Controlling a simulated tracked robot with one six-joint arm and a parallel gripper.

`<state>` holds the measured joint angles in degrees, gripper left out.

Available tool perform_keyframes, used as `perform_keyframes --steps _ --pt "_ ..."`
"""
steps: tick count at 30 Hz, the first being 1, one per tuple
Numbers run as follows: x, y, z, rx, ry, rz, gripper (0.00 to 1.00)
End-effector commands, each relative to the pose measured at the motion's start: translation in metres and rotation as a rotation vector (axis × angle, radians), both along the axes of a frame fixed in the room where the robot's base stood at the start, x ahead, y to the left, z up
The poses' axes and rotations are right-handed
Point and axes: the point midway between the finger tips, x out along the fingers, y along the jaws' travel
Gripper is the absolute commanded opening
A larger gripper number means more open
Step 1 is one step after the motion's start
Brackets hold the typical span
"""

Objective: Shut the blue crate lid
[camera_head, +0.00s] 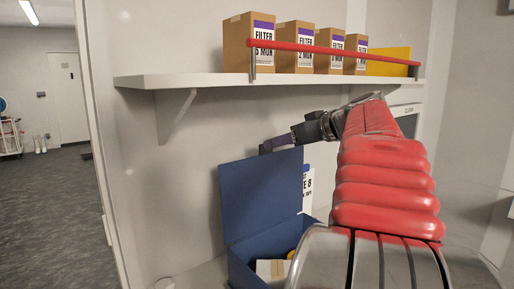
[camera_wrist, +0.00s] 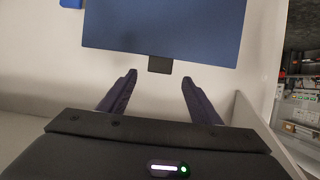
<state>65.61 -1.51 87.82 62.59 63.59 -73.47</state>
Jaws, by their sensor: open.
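The blue crate (camera_head: 246,268) stands low in the head view, partly hidden behind my arm. Its blue lid (camera_head: 260,195) stands open, roughly upright at the back of the crate. In the wrist view the lid (camera_wrist: 165,30) fills the top middle, with a small dark tab (camera_wrist: 160,65) at its edge. My gripper (camera_wrist: 159,77) is open and empty, its fingers to either side of the tab, apart from it. In the head view my gripper (camera_head: 265,148) is at the lid's top edge; whether it touches cannot be told.
A light box (camera_head: 271,269) and something yellow lie inside the crate. A white labelled item (camera_head: 308,188) stands behind the lid. Above, a white shelf (camera_head: 200,80) with a red rail (camera_head: 330,50) holds filter cartons (camera_head: 249,45). A wall is close behind; open floor lies left.

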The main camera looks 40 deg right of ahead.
Motion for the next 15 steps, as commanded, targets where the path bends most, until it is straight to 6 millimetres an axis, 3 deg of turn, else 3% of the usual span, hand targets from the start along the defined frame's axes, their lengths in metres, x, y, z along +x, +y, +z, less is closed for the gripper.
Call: perform_keyframes --steps 15 --pt "0.069 -0.008 -0.029 0.000 0.000 0.000 0.58"
